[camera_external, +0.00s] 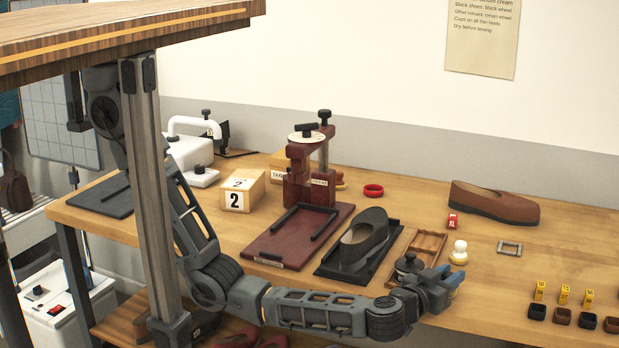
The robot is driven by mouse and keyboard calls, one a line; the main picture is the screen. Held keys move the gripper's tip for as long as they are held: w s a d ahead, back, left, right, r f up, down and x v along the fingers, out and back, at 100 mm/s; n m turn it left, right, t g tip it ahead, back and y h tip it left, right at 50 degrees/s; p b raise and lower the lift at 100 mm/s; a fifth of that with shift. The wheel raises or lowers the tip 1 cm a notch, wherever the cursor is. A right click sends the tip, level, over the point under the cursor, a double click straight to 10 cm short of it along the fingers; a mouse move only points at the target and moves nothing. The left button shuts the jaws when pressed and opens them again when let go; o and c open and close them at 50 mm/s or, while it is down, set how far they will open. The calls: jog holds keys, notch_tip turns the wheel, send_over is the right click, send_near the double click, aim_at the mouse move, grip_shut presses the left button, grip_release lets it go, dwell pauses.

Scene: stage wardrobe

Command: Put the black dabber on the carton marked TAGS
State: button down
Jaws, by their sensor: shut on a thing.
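My gripper (452,277) is low over the bench's front part, its blue-tipped fingers pointing right. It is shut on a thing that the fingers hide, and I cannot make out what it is. A dark round piece with a knob on top (408,268), dabber-like in shape, shows just left of the gripper by a wooden tray; whether the two touch is unclear. A cream dabber (458,250) stands upright just behind the fingertips. The carton marked TAGS (279,175) is at the back, partly hidden by the dark red press, with only part of its label showing.
The dark red press (311,185), a dark shoe on a black stand (366,240) and the wooden tray (440,238) stand between gripper and carton. A carton marked 2 (252,192) is left. A red ring (373,190) and brown shoe (494,202) are behind. Small cups line the right.

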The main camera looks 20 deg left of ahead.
jog(key=c, duration=0.9)
grip_release()
jog(key=shift+o, duration=0.2)
jog(key=shift+r+p, duration=0.15)
jog(key=shift+p, duration=0.6)
jog(key=v, duration=0.2)
jog(key=b+v, duration=0.1)
jog(key=v, duration=0.2)
jog(key=f+b+v, duration=0.1)
jog(key=v, duration=0.1)
jog(key=shift+s+a+f, duration=0.1)
jog(key=shift+s, duration=0.3)
